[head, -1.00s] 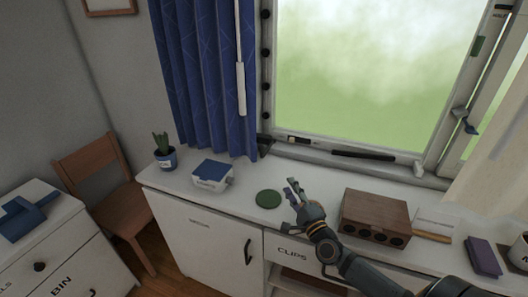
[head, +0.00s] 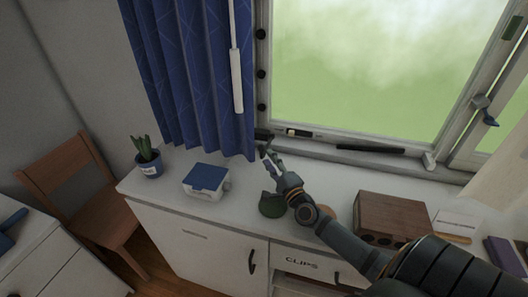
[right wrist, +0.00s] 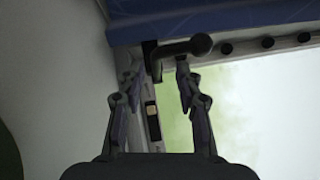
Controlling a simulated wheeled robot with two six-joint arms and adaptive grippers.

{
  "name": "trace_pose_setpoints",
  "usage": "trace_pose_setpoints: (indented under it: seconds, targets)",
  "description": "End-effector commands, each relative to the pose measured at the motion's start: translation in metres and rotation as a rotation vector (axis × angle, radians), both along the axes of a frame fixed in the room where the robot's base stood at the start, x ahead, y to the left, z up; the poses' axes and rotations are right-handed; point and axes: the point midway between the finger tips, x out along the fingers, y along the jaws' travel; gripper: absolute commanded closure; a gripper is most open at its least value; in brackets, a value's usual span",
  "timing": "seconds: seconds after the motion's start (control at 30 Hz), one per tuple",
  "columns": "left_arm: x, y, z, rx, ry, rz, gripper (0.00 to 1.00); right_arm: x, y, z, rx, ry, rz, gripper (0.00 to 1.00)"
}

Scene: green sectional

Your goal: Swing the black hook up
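The black hook (right wrist: 180,48) shows in the right wrist view as a dark bar with a round knob at its right end, fixed at the corner of the window frame. In the head view the hook (head: 264,135) is a small dark shape at the window's lower left corner, beside the blue curtain. My right gripper (head: 271,160) is just below it there. In the right wrist view my right gripper (right wrist: 157,80) is open, its fingers apart and empty. The hook lies at or beyond the fingertips; I cannot tell whether they touch. My left gripper is out of view.
The blue curtain (head: 195,80) hangs left of the window. A wooden chair (head: 75,180) stands left.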

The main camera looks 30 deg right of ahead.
Motion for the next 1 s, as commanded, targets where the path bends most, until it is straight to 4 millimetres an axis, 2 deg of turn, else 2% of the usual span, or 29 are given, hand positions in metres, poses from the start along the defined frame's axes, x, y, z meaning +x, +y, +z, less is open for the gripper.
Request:
trace_pose_setpoints:
  seconds: [0.1,0.23,0.4,0.57,0.8,1.0]
  targets:
    - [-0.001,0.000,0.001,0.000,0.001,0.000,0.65,0.022,-0.002,0.004,0.002,-0.003,-0.001,0.65]
    - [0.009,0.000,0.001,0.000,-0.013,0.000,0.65,0.037,-0.003,0.005,0.001,-0.001,-0.001,0.65]
    - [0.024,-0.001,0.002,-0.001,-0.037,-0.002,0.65,0.043,-0.004,0.006,-0.001,0.001,0.000,0.65]
    - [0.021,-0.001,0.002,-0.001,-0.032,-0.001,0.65,0.043,-0.004,0.006,-0.001,0.001,0.000,0.65]
    - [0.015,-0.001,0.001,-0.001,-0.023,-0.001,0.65,0.043,-0.004,0.006,-0.001,0.001,0.001,0.98]
    - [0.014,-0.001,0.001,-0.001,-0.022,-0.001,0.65,0.043,-0.004,0.005,-0.001,0.001,0.001,1.00]
